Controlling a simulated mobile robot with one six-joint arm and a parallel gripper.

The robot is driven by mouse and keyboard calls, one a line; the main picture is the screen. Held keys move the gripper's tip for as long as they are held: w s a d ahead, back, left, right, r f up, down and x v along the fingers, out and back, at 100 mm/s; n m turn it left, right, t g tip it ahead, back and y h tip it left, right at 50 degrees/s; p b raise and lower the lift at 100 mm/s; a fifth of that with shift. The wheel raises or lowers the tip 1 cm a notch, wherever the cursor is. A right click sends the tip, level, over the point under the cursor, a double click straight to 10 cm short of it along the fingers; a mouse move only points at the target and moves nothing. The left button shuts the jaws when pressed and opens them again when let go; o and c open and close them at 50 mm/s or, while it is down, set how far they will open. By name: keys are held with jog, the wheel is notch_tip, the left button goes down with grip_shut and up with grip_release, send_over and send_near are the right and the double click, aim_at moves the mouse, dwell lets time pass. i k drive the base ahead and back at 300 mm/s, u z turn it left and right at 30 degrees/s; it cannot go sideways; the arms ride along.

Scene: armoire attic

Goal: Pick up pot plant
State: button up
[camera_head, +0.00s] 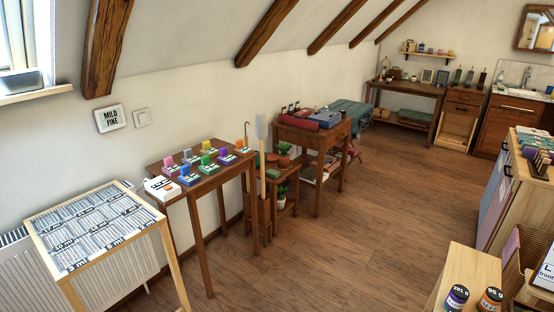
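A small green plant in a pale pot (281,198) stands on the lower level of a small wooden stand (264,207), near the middle of the view. On the upper level are reddish pots with some green, one of them a pot (284,160) at the right. They are small, and I cannot tell whether each holds a plant. A long pale wooden handle with a grey head (262,128) stands upright in front of the stand and hides part of it. My gripper is not in view.
A wooden table (205,184) with several coloured blocks stands left of the stand. A table with a red box (311,120) stands behind it, right. The wooden floor (350,225) is clear. A cabinet (510,200) and shelf with two jars (457,297) bound the right.

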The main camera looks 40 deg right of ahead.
aim_at(285, 157)
jog(key=i, duration=0.85)
jog(key=u, duration=0.2)
jog(key=k, duration=0.15)
jog(key=z, duration=2.85)
jog(key=i, duration=0.35)
